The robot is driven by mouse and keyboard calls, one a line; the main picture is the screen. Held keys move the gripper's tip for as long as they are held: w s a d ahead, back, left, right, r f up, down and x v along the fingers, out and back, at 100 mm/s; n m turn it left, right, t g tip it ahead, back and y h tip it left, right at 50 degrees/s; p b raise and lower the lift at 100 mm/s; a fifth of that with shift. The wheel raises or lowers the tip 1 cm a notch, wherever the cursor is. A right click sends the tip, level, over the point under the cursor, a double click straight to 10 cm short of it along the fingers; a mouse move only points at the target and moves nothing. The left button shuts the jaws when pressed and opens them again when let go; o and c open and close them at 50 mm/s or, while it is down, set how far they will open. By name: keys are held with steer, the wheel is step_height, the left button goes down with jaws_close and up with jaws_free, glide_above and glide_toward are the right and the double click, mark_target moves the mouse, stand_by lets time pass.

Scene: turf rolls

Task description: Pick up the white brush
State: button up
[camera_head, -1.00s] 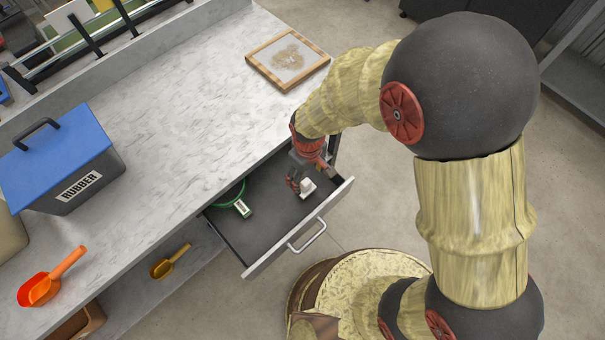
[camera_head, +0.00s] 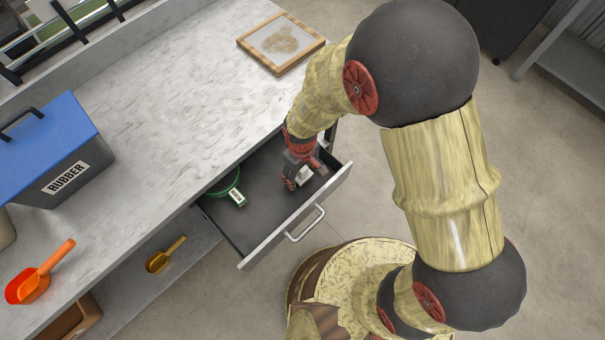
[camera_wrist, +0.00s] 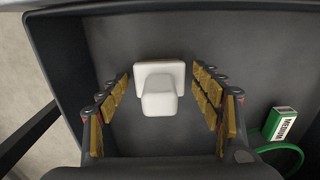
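The white brush (camera_wrist: 160,88) lies in the open drawer, a small white block with a wider plate at its far end. It sits between the two padded fingers of my gripper (camera_wrist: 162,108) in the wrist view, with a gap on each side. My gripper is open and apart from it. In the head view my gripper (camera_head: 297,182) reaches down into the drawer (camera_head: 256,221), and the white brush (camera_head: 304,175) is partly hidden by the fingers.
A green loop with a label marked MEDIUM (camera_wrist: 284,124) lies in the drawer to the right in the wrist view. The drawer walls stand close around my gripper. A blue-lidded RUBBER box (camera_head: 62,150), an orange scoop (camera_head: 38,275) and a framed board (camera_head: 281,43) are on the counter.

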steer(key=shift+c, duration=1.2)
steer(key=c, duration=0.9)
steer(key=shift+r, duration=0.1)
steer(key=shift+c, duration=0.2)
steer(key=shift+r+p, duration=0.4)
steer(key=shift+r, duration=0.2)
step_height(320, 180, up, 2)
steer(key=shift+r+p, duration=0.2)
steer(key=shift+p, duration=0.55)
steer(key=s+d+r+p, duration=0.5)
steer(key=s+r, duration=0.4)
steer(key=s, duration=0.3)
steer(key=shift+s+d, duration=0.25)
steer(key=shift+d, duration=0.45)
steer(key=shift+r, duration=0.1)
